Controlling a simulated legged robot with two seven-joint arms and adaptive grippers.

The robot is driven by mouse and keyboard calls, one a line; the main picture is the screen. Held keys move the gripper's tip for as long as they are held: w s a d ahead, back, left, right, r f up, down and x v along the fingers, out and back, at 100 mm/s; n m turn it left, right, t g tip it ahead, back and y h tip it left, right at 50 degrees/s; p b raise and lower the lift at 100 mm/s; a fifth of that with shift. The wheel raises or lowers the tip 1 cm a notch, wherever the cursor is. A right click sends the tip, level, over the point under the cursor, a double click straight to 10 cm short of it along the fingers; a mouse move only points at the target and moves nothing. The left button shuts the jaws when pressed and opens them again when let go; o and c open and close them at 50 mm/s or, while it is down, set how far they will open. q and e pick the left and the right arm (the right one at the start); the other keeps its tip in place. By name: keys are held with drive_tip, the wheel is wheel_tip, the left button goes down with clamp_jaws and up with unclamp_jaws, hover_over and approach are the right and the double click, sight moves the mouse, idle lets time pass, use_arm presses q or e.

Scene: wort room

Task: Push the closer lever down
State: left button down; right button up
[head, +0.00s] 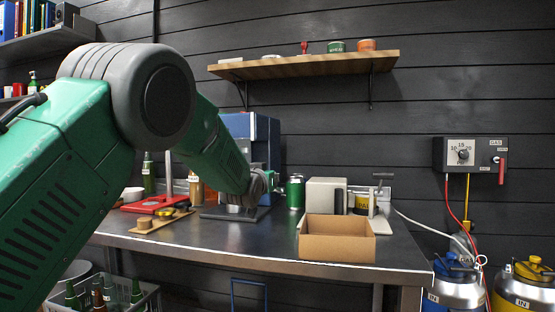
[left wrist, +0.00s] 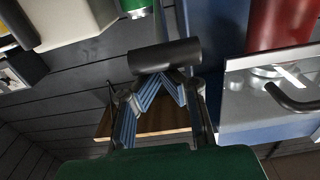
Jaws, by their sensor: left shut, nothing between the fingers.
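A blue machine (head: 262,135), which looks like the closer, stands on the bench and is partly hidden behind my left arm. My left gripper (head: 270,182) is in front of it, small and partly hidden by its own wrist in the head view. In the left wrist view the fingers of my left gripper (left wrist: 165,80) come together, shut and empty. A black cylindrical grip (left wrist: 165,56), apparently the lever's handle, lies across just beyond the fingertips. I cannot tell whether they touch. The rest of the lever is hidden. My right gripper is out of view.
A green can (head: 295,192) stands right of the gripper, beside a pale boxy device (head: 325,194). An open cardboard box (head: 336,247) sits at the bench's front right. A red tool (head: 154,203) and a wooden board (head: 160,220) lie to the left. A shelf (head: 305,65) hangs above.

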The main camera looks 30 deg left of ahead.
use_arm(q)
drive_tip(key=shift+s+f, duration=0.3)
drive_tip(key=shift+f, duration=0.4)
drive_tip(key=shift+s+f, duration=0.35)
drive_tip(key=shift+f, duration=0.4)
drive_tip(key=shift+s+f, duration=0.3)
drive_tip(key=shift+f, duration=0.4)
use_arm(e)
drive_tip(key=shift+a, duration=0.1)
use_arm(q)
drive_tip(key=shift+a, duration=0.25)
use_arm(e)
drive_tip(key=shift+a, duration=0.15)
